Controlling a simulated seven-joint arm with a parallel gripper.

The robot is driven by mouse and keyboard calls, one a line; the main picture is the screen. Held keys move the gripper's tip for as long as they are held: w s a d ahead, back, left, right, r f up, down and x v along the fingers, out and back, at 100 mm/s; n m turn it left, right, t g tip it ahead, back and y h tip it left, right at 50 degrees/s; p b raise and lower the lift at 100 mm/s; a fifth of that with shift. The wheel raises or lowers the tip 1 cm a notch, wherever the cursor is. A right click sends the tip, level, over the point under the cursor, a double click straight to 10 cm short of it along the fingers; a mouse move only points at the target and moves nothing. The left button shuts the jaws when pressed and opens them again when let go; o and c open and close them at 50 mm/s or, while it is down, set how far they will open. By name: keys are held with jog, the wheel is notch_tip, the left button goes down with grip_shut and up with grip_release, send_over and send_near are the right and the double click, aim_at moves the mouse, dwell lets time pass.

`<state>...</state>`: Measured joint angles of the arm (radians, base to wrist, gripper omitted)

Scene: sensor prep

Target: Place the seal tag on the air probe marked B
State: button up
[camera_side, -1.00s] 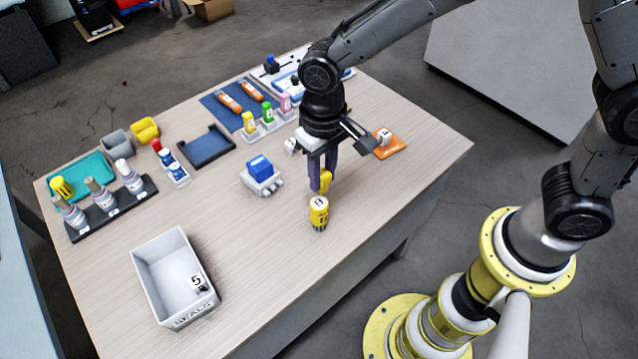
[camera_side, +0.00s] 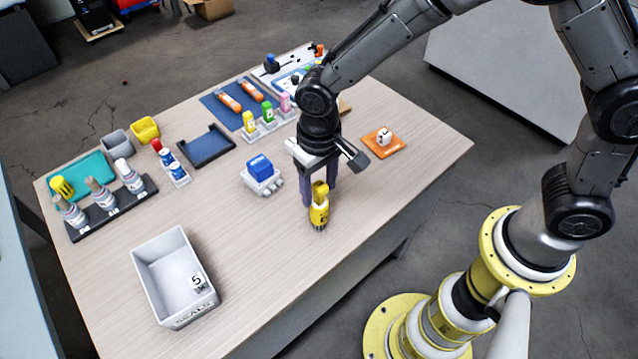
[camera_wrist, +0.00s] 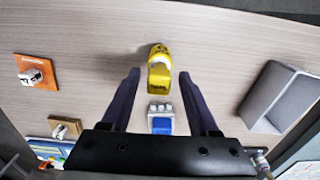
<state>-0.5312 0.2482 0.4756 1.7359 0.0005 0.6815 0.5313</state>
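A yellow air probe (camera_side: 318,215) with a dark lower part stands upright near the table's front right edge. I cannot read its mark clearly now. A yellow piece, seemingly the seal tag (camera_side: 319,189), sits upright on its top. In the wrist view the tag (camera_wrist: 159,76) shows between and just beyond my fingertips, with the probe (camera_wrist: 159,50) partly hidden behind it. My gripper (camera_side: 319,196) is open, pointing down, with one finger on either side of the tag. The wrist view shows gaps between both fingers and the tag.
A white bin (camera_side: 158,262) marked SEALS stands at front left. A blue block on a white holder (camera_side: 263,187) is left of my gripper. An orange pad (camera_side: 396,146) with a white cube is to the right. Racks of bottles (camera_side: 112,208) stand at far left.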

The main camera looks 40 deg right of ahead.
aim_at(319, 186)
jog(key=shift+r, duration=0.1)
notch_tip(319, 186, up, 12)
jog(key=s+d+r+t, duration=0.2)
jog(key=s+d+r, duration=0.3)
jog(key=d+r, duration=0.45)
jog(key=s+d+f+t, duration=0.1)
jog(key=s+d+t, duration=0.2)
jog(key=s+d, duration=0.7)
jog(key=shift+s+d+f+t, duration=0.25)
jog(key=shift+s+f+t, duration=0.05)
jog(key=shift+s, duration=1)
